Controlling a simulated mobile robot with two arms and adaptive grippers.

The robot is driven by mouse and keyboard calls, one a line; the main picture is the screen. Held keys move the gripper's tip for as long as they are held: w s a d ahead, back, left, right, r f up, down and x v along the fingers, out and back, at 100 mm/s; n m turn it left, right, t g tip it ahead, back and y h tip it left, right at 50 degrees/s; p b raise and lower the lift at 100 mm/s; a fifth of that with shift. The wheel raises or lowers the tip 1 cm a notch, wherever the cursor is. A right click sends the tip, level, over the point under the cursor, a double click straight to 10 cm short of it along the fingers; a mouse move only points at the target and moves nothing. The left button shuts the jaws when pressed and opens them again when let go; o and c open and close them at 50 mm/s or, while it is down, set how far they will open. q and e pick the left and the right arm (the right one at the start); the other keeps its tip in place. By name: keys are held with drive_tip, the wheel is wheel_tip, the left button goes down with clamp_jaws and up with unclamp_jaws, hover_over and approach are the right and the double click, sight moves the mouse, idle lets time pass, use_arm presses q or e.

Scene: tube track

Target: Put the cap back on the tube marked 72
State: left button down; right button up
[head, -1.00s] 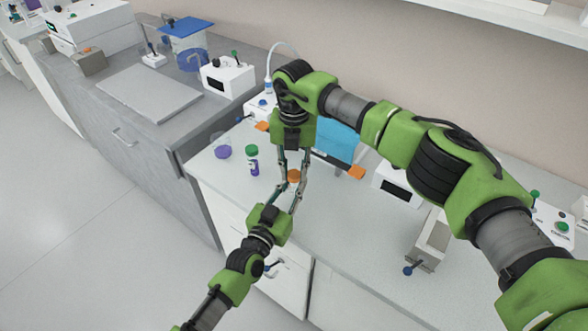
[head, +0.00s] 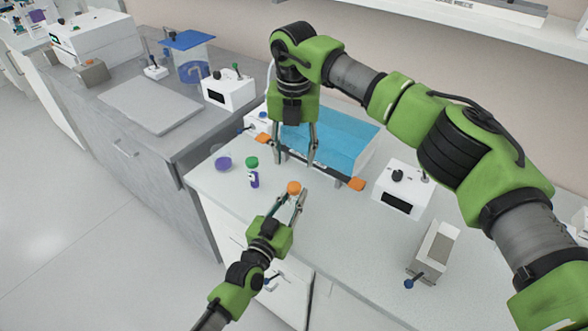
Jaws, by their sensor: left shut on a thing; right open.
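My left gripper (head: 291,200) is shut on an orange-topped tube, low over the front of the white counter. The orange cap (head: 293,187) shows at its fingertips; the tube body below is mostly hidden by the fingers. My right gripper (head: 295,155) is open and empty, above and behind the orange cap and apart from it, fingers pointing down. A tube with a green cap and purple label (head: 253,173) stands upright to the left. No number can be read on either tube.
A purple round thing (head: 223,163) is left of the green-capped tube. A blue-topped box with orange handles (head: 335,145) stands behind the grippers. White devices (head: 402,188) and a grey block with a blue knob (head: 433,250) are to the right. The counter between is clear.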

wheel_tip(320, 180, up, 2)
drive_tip(key=shift+r, duration=0.2)
use_arm(q)
drive_tip(key=c, duration=1.8)
unclamp_jaws()
drive_tip(key=shift+o, duration=0.2)
drive_tip(key=v, duration=1.2)
drive_tip(key=shift+s, duration=0.1)
use_arm(e)
drive_tip(key=shift+f, duration=0.1)
